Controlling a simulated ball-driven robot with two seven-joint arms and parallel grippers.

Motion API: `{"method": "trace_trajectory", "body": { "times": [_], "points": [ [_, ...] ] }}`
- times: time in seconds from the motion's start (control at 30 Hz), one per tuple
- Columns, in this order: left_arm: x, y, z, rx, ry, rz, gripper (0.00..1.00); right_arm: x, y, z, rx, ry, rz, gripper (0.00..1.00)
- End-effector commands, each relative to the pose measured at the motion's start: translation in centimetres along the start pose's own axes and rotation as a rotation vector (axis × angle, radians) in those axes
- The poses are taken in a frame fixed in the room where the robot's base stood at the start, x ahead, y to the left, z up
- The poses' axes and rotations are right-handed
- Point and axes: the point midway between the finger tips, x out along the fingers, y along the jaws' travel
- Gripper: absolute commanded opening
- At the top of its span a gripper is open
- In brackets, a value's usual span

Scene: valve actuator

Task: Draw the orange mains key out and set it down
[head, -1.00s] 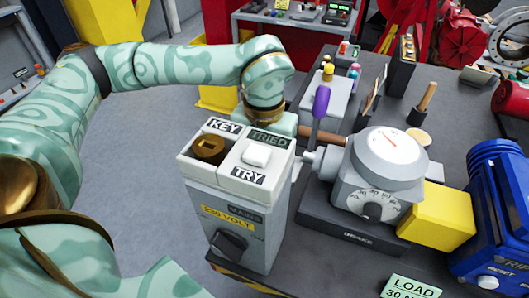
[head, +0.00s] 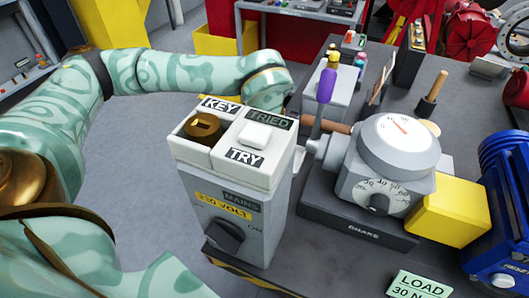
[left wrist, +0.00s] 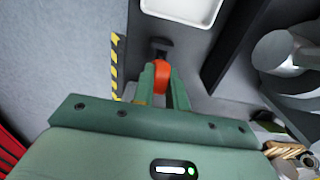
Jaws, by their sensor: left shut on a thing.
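The orange mains key (left wrist: 161,76) is between the fingers of my left gripper (left wrist: 162,88) in the left wrist view. The gripper is shut on it, with a dark part sticking out beyond the fingertips above the dark bench top. In the head view the key and my left gripper's fingers are hidden behind the mains box (head: 235,215); only the left arm shows, reaching behind the box. The brass key lock (head: 203,129) on top of the box, by the KEY label, shows an empty slot. My right gripper is not in view.
A white tray (left wrist: 181,13) lies beyond the key in the left wrist view. A yellow-black striped bench edge (left wrist: 117,60) runs close on the left. The grey valve actuator (head: 395,155) with its dial stands right of the mains box, with a yellow block (head: 449,212) beside it.

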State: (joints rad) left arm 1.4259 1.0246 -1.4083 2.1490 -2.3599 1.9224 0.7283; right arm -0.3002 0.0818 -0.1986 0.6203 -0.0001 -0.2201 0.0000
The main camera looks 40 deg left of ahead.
Motion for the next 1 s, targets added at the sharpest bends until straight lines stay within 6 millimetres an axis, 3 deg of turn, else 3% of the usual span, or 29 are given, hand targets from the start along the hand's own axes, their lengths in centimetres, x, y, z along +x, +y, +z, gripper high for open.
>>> {"method": "trace_trajectory", "body": {
  "times": [1.0],
  "points": [
    [-0.1,-0.01,-0.06,0.0,0.0,0.0,0.0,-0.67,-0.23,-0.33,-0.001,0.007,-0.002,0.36]
  ]
}}
